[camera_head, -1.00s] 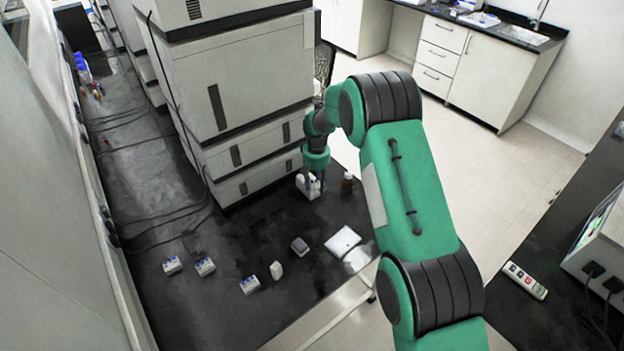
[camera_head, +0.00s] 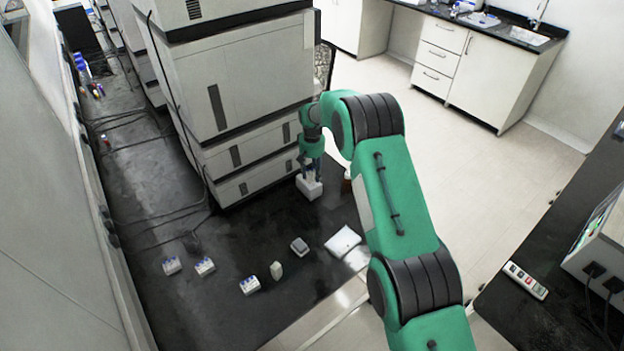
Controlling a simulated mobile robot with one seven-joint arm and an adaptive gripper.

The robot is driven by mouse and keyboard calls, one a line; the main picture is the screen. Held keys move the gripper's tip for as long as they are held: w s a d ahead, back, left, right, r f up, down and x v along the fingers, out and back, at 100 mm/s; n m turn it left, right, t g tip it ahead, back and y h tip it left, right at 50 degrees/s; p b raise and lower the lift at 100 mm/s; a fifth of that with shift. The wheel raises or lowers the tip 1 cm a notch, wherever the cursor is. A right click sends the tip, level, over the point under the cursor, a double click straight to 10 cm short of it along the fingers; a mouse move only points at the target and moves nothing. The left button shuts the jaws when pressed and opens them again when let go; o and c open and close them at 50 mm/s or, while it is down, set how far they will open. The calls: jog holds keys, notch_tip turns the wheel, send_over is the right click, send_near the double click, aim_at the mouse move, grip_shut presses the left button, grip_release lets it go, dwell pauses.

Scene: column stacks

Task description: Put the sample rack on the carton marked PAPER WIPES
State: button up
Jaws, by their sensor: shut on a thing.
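My gripper (camera_head: 311,174) points down near the right front of the tall instrument stack. Its fingers are closed on a small white block (camera_head: 309,189), which looks like the sample rack; the fingers hide part of its top. I cannot tell whether it touches a surface below it. No lettering is readable at this size, so I cannot pick out the carton marked PAPER WIPES.
The grey instrument stack (camera_head: 235,75) stands close to my gripper's left. A brown bottle (camera_head: 346,184) is just right, partly behind my arm. Several small blue-and-white items (camera_head: 249,285), a grey item (camera_head: 299,246) and a flat white packet (camera_head: 343,242) lie on the dark bench (camera_head: 215,315).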

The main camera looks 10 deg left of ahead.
aim_at(312, 179)
jog(key=shift+f, duration=1.8)
jog(key=o, duration=1.2)
jog(key=shift+f, duration=0.1)
jog(key=shift+c, duration=0.2)
jog(key=shift+r, duration=6.15)
jog(key=shift+r, duration=0.1)
